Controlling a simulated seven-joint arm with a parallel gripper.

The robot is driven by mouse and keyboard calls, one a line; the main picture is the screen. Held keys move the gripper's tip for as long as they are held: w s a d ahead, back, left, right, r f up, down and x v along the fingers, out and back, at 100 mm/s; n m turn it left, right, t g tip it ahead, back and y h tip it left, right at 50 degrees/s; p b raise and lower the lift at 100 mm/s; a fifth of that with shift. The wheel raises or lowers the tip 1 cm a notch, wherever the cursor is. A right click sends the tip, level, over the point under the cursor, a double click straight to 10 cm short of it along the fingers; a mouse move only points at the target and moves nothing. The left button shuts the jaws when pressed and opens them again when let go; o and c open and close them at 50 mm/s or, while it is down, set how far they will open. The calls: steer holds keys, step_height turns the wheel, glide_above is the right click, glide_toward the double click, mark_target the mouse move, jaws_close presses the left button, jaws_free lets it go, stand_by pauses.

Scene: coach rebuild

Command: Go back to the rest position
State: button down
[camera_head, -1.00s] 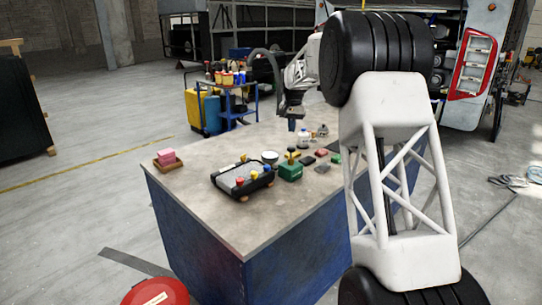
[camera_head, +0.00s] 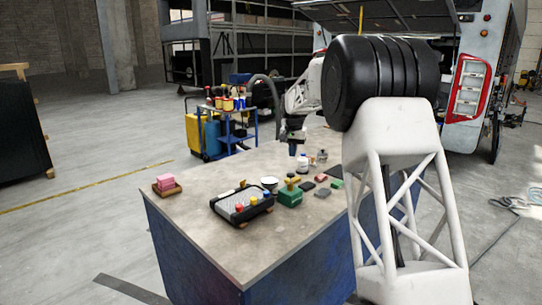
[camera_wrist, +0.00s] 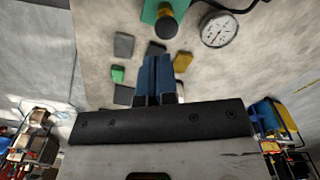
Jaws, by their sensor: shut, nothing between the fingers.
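My gripper (camera_head: 293,149) is above the far part of the workbench (camera_head: 190,210), pointing down, with no object in it. In the wrist view its two dark blue fingers (camera_wrist: 157,80) are together and nothing shows between them. The benchtop below holds several small dark blocks, a green block (camera_wrist: 118,74) and a yellow block (camera_wrist: 182,62). A green box with a dark knob (camera_wrist: 166,18) and a round dial gauge (camera_wrist: 219,30) lie at the top of that view. The fingers are apart from all of these, as far as I can tell.
A black-edged tray with coloured knobs (camera_head: 241,204) and a pink block on a brown tray (camera_head: 167,185) are on the bench. A blue cart (camera_head: 235,125) is behind.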

steer(key=s+d+r, duration=0.2)
steer(key=s+r, duration=0.1)
steer(key=s, duration=0.9)
steer(key=s+d+r+n+t, duration=0.1)
steer(key=s+d+r, duration=0.25)
steer(key=s, duration=0.75)
steer(key=s+d+r, duration=0.1)
steer(key=s+r, duration=0.3)
steer(key=s, duration=0.8)
steer(key=s+d+f, duration=0.1)
steer(key=s+f, duration=0.2)
steer(key=s, duration=0.8)
steer(key=s+d+f+n+t, duration=0.1)
steer(key=s+f, duration=0.3)
steer(key=s, duration=0.8)
steer(key=s+d+f, duration=0.1)
steer(key=s+f, duration=0.3)
steer(key=s, duration=0.7)
steer(key=shift+s+d+n+t, duration=0.2)
steer(key=shift+s+n+t, duration=0.1)
steer(key=shift+n, duration=0.1)
